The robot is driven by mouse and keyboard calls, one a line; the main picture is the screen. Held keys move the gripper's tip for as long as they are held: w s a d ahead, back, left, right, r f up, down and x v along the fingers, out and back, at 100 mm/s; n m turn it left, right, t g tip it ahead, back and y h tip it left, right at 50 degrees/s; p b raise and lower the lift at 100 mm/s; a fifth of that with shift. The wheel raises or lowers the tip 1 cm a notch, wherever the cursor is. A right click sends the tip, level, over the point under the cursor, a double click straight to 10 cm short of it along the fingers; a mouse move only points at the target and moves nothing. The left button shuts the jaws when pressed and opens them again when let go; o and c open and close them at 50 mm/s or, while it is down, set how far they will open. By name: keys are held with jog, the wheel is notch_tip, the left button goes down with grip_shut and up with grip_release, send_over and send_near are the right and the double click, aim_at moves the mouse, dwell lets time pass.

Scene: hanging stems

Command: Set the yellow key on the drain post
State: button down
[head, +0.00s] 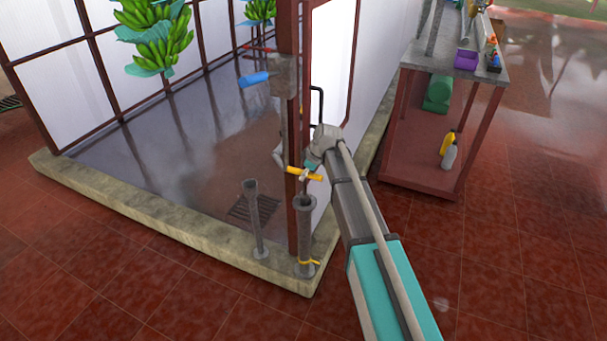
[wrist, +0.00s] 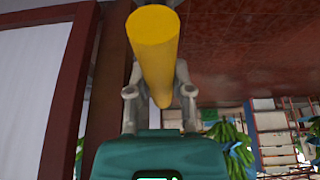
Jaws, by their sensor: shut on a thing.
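The yellow key (head: 296,171) shows in the head view as a short yellow bar lying nearly level. It is just above the mouth of a grey post (head: 305,225) with a yellow band at its foot. A gap between key and post is hard to judge. My gripper (head: 309,167) is shut on the key's bar. In the wrist view the yellow bar (wrist: 155,50) points toward the camera between the two grey fingers of my gripper (wrist: 160,85). A second, thinner grey post (head: 253,220) stands to the left. The key's lower part is not clear.
A stone curb (head: 160,218) edges the wet floor with a drain grate (head: 250,207). A shelf table (head: 455,62) stands at right. Banana bunches (head: 160,45) hang at back left.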

aim_at(305, 194)
jog(key=shift+f+b, duration=2.55)
jog(key=shift+f, duration=0.1)
dwell(2.2)
dwell(0.3)
jog(key=shift+c, duration=2.2)
grip_release()
jog(key=o, duration=0.4)
jog(key=shift+s+r, duration=0.1)
jog(key=shift+r, duration=0.05)
jog(key=shift+r+p, duration=4.15)
jog(key=shift+p, duration=0.15)
